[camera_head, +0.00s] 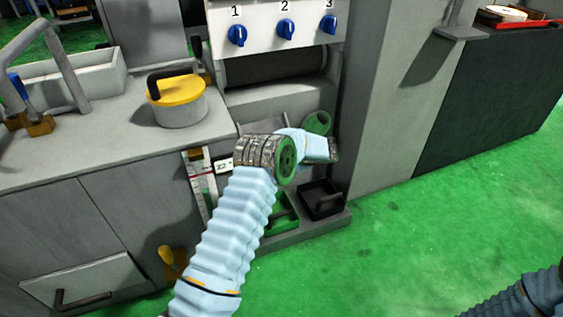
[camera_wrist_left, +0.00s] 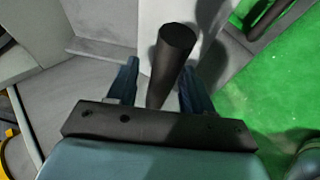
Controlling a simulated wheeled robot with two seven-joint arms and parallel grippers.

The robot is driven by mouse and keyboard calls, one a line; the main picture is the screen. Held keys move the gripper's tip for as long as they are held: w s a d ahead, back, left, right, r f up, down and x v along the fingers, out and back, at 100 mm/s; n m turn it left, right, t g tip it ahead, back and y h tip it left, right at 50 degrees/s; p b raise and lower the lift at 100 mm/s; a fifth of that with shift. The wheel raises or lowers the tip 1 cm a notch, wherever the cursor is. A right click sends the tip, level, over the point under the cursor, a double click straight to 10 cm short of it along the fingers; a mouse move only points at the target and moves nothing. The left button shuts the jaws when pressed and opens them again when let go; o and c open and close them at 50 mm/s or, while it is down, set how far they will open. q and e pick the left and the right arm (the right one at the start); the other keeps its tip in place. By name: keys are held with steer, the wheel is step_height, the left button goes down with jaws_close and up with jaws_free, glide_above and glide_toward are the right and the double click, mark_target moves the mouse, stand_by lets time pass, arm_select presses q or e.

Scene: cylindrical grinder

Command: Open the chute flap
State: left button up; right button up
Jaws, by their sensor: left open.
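In the left wrist view a dark round bar (camera_wrist_left: 172,62), like a handle, stands between the two fingers of my left gripper (camera_wrist_left: 160,80). The fingers are open, one on each side of it; I cannot tell whether either touches it. A pale grey panel (camera_wrist_left: 155,14) lies behind the bar. In the head view my left arm reaches over the front of the machine, and its gripper is hidden. I cannot see for certain which part is the chute flap. My right gripper is out of view; part of my right arm shows at the lower right.
A yellow-lidded pot (camera_head: 178,98) with a black handle stands on the grey bench. Three blue knobs, including knob 2 (camera_head: 286,30), sit above. A black tray (camera_head: 321,199) rests on a low ledge. A panel with a black handle (camera_head: 83,299) is at lower left. Green floor is clear at right.

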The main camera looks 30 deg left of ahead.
arm_select(q)
steer(key=v, duration=1.3)
steer(key=shift+b, duration=0.3)
steer(key=shift+w+r, duration=0.1)
steer(key=shift+c, duration=0.5)
